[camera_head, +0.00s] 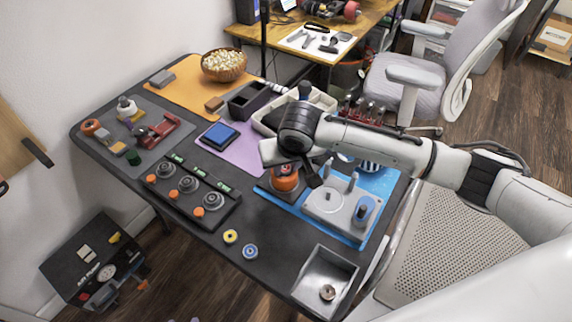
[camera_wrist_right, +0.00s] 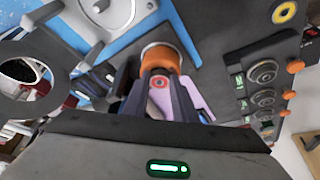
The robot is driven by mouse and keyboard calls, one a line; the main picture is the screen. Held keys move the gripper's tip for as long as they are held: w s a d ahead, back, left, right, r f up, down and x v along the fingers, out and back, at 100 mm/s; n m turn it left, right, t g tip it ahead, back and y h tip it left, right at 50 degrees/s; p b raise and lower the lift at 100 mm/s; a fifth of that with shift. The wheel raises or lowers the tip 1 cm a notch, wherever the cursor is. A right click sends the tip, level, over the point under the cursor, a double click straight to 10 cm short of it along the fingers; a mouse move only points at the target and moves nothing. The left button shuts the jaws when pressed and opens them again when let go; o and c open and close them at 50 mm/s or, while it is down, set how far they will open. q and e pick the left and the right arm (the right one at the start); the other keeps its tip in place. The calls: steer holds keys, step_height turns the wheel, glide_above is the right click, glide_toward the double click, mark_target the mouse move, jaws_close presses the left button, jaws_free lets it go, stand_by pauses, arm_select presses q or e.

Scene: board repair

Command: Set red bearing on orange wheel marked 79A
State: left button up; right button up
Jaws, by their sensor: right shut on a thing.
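In the right wrist view the orange wheel (camera_wrist_right: 161,57) shows just past the fingertips. There my right gripper (camera_wrist_right: 165,92) is shut on a small red bearing (camera_wrist_right: 158,83), held between the fingers very close to the wheel. I cannot tell whether the bearing touches the wheel. The 79A mark is not readable. In the head view the bearing is hidden by the gripper. My left gripper is not in view.
A grey fixture with upright posts (camera_head: 331,207) stands right of the wheel on the blue mat (camera_head: 352,238). A yellow ring (camera_head: 230,236) and a blue ring (camera_head: 250,251) lie near the front edge. A metal tray (camera_head: 318,265) sits at front right. A black rack (camera_head: 222,211) stands left.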

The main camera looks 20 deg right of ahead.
steer(key=shift+s+f, duration=0.2)
steer(key=shift+f, duration=0.15)
stand_by(0.3)
